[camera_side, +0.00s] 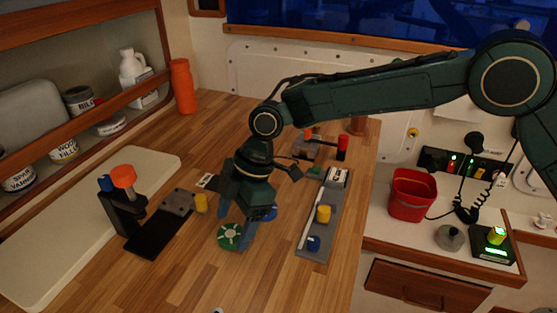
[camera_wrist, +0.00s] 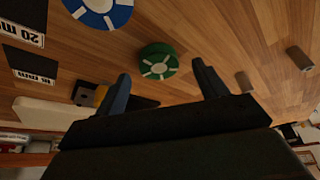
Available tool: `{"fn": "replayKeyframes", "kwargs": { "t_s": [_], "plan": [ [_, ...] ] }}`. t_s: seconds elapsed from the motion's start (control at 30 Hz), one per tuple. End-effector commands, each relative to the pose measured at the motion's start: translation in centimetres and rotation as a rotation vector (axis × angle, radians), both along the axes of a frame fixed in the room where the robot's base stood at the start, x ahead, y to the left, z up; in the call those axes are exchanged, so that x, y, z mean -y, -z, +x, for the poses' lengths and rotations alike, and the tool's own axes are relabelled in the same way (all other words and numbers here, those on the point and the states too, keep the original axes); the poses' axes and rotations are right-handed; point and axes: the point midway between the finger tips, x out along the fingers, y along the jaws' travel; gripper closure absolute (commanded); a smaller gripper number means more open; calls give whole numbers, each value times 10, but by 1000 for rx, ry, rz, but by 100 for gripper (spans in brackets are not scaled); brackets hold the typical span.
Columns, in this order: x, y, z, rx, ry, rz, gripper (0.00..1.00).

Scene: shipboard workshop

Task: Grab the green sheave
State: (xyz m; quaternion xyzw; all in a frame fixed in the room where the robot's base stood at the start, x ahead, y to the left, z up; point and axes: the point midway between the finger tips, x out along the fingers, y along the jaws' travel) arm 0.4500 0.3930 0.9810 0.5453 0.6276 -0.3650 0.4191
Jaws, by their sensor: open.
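The green sheave (camera_side: 229,236), a round disc with pale spokes, lies on the wooden worktop in front of my gripper (camera_side: 235,226). In the wrist view the green sheave (camera_wrist: 158,62) appears between and slightly beyond the two fingertips of my gripper (camera_wrist: 160,72), with a gap on each side. My gripper points down and is open and empty. In the side view a finger partly overlaps the sheave's right edge; I cannot tell whether they touch.
A blue sheave (camera_wrist: 100,10) lies nearby, partly hidden behind my gripper in the side view (camera_side: 270,214). A grey plate with yellow (camera_side: 323,214) and blue pegs (camera_side: 313,244) stands to the right. A black fixture with an orange knob (camera_side: 123,176) stands left. The front worktop is mostly clear.

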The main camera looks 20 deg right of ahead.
Motion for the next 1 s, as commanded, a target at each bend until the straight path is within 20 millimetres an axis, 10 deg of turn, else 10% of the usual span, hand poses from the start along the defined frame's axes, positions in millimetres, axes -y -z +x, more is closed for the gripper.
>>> {"fn": "replayKeyframes", "kwargs": {
  "t_s": [0.7, 1.0],
  "plan": [
    [-7, 17, -1, 1, 0, 0, 28],
    [-7, 17, -1, 1, 0, 0, 78]
  ]
}}
